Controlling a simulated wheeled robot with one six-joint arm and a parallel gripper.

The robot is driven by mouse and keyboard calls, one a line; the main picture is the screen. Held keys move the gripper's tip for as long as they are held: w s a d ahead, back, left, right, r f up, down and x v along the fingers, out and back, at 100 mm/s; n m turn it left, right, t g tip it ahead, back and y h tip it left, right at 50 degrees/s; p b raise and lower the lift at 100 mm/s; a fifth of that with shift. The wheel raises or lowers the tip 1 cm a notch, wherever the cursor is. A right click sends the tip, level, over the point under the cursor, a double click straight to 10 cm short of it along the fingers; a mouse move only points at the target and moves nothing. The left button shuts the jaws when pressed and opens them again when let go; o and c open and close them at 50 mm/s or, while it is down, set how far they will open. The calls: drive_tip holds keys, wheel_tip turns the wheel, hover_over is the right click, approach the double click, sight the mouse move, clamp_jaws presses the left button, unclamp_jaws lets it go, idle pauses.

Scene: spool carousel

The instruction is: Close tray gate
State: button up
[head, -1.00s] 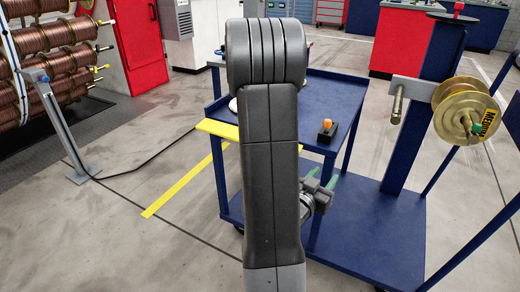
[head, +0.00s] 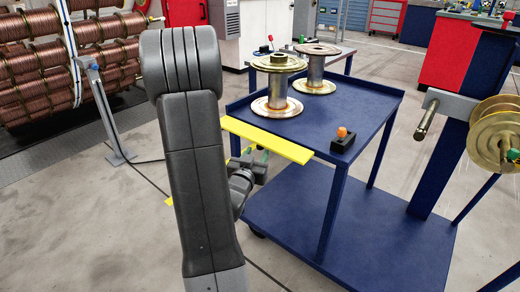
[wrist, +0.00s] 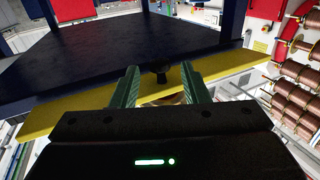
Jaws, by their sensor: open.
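The yellow gate (head: 266,139) is a flat bar along the near left edge of the blue cart's top tray (head: 345,107). In the wrist view the yellow gate (wrist: 80,104) crosses the picture in front of a dark blue surface. My gripper (head: 255,156) is near and just below the gate in the head view, partly hidden by my arm.
Two metal spools (head: 278,85) (head: 316,66) stand on the tray. A black block with an orange knob (head: 343,139) sits at its near corner. A post with a peg (head: 426,120) and a gold spool (head: 495,135) are at right. Copper spool racks (head: 70,65) are at left.

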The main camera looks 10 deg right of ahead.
sight(259, 149)
drive_tip(key=shift+x, duration=2.25)
drive_tip(key=shift+c, duration=0.2)
clamp_jaws()
drive_tip(key=shift+r, duration=0.1)
